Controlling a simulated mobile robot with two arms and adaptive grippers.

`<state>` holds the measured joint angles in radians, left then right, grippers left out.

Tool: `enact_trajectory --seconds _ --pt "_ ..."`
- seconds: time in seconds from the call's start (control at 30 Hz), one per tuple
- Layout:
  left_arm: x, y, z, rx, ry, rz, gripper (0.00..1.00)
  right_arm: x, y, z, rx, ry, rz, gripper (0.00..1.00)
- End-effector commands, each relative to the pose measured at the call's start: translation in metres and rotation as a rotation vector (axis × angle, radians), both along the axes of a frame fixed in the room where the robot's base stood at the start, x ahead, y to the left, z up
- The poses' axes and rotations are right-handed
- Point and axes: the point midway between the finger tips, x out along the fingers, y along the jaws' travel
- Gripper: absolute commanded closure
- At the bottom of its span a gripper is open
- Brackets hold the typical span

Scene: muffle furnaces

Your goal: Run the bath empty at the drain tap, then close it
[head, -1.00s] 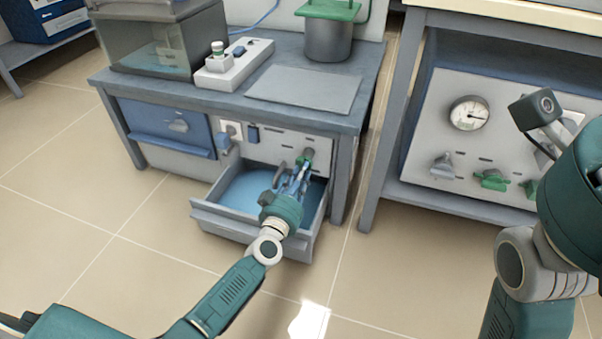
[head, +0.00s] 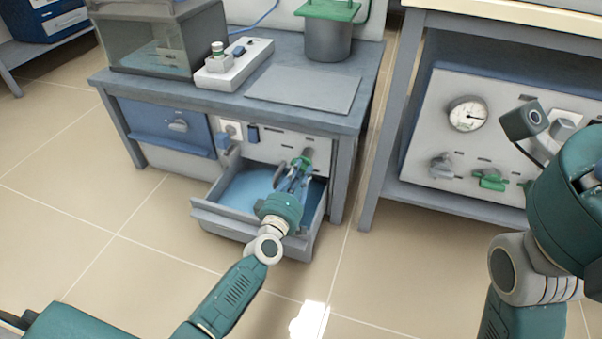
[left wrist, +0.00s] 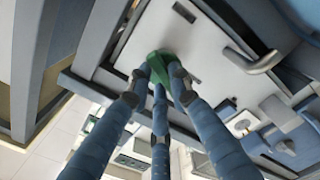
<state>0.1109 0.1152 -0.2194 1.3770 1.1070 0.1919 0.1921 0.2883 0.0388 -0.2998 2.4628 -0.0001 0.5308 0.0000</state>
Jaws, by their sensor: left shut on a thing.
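The drain tap has a green handle (head: 305,160) on the pale front panel of the bench, under the worktop. My left gripper (head: 298,173) reaches it from the front and is shut on it. In the left wrist view its fingers close around the green handle (left wrist: 160,64). The bath is probably the clear glass tank (head: 150,60) on the bench's left side, with some bluish liquid low in it.
A bent grey pipe (left wrist: 250,63) stands beside the handle in the left wrist view. A control box (head: 232,66), a grey plate (head: 305,90) and a pot (head: 328,40) are on the worktop. A gauge panel (head: 440,135) stands at right. The floor in front is clear.

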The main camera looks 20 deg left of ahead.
Motion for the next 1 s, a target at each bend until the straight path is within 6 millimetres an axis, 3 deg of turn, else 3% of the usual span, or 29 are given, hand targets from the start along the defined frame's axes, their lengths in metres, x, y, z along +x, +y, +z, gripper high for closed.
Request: enact_trajectory --seconds 0.5,1.0 --pt "-0.0007 0.0016 -0.0004 -0.358 0.015 0.0 1.0 -0.0074 0.0008 0.0036 -0.003 -0.03 -0.001 1.0" --pt "-0.0008 0.0019 -0.0002 -0.435 0.018 0.0 1.0 -0.0066 0.0009 0.0041 -0.002 -0.027 -0.001 1.0"
